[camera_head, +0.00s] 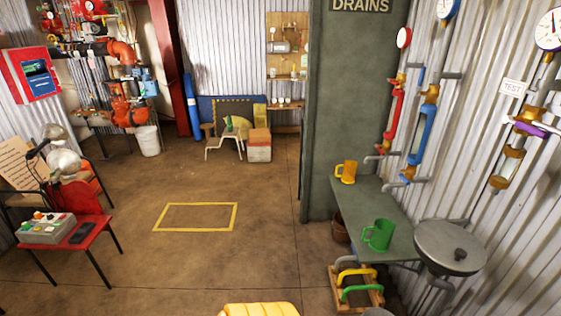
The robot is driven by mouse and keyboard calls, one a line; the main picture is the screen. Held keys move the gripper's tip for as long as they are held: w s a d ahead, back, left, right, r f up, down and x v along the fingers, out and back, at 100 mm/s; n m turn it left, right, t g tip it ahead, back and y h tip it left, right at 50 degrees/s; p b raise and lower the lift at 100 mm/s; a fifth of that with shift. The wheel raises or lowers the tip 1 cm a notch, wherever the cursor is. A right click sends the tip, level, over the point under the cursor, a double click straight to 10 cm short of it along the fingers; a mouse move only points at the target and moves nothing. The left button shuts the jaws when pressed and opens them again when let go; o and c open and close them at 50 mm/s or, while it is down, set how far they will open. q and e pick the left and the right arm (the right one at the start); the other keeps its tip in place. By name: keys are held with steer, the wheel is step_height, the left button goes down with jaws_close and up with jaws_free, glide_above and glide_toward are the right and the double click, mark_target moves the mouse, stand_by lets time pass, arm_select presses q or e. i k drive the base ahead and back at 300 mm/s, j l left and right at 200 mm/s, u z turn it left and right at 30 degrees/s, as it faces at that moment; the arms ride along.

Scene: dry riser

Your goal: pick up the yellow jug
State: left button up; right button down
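The yellow jug (348,171) stands upright at the far end of a narrow grey-green bench along the right wall. Its handle points left. A green jug (380,235) stands nearer on the same bench (365,205), also with its handle to the left. The two jugs are apart. Neither of my grippers shows in the head view, and nothing is seen touching the yellow jug.
A wooden rack (352,290) with yellow and green handles is below. Pipes and gauges line the right wall. The floor (260,255) left of the bench is open. A red table (75,240) stands left.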

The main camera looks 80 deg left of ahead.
mark_target(349, 167)
steer(key=u, duration=1.95)
